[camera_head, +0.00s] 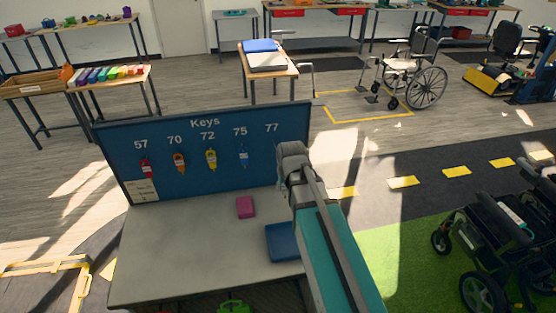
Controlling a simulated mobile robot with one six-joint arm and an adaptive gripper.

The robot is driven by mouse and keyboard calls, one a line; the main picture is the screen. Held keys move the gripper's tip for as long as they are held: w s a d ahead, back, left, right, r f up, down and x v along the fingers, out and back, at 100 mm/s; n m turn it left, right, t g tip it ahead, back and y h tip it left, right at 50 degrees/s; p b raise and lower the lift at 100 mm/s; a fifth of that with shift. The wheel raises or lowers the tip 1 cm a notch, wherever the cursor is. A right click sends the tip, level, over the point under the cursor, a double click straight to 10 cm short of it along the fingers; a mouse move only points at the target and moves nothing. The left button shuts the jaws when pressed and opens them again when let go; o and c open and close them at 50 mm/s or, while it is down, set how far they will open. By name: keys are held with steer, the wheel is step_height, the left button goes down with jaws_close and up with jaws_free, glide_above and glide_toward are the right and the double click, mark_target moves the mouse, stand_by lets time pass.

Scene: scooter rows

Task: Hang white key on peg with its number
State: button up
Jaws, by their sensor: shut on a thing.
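A blue key board (205,135) headed "Keys" stands at the back of a grey-topped table, with the numbers 57, 70, 72, 75 and 77 in a row. A red key (146,168) hangs under 57, an orange key (180,162) under 70, a yellow key (211,158) under 72 and a blue key (243,155) under 75. No key shows under 77. My gripper (281,178) is in front of the board's right part, below 77. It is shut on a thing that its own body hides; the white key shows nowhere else.
On the grey table (180,245) lie a pink block (245,207) and a blue tray (284,243), partly behind my arm. The tabletop's left part is clear. Black wheelchairs (500,250) stand at the right on green floor.

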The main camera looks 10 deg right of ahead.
step_height(320, 180, down, 10)
steer(key=b, duration=0.9)
steer(key=shift+r, duration=0.25)
steer(key=shift+a, duration=0.15)
steer(key=shift+a, duration=0.9)
steer(key=shift+s, duration=0.15)
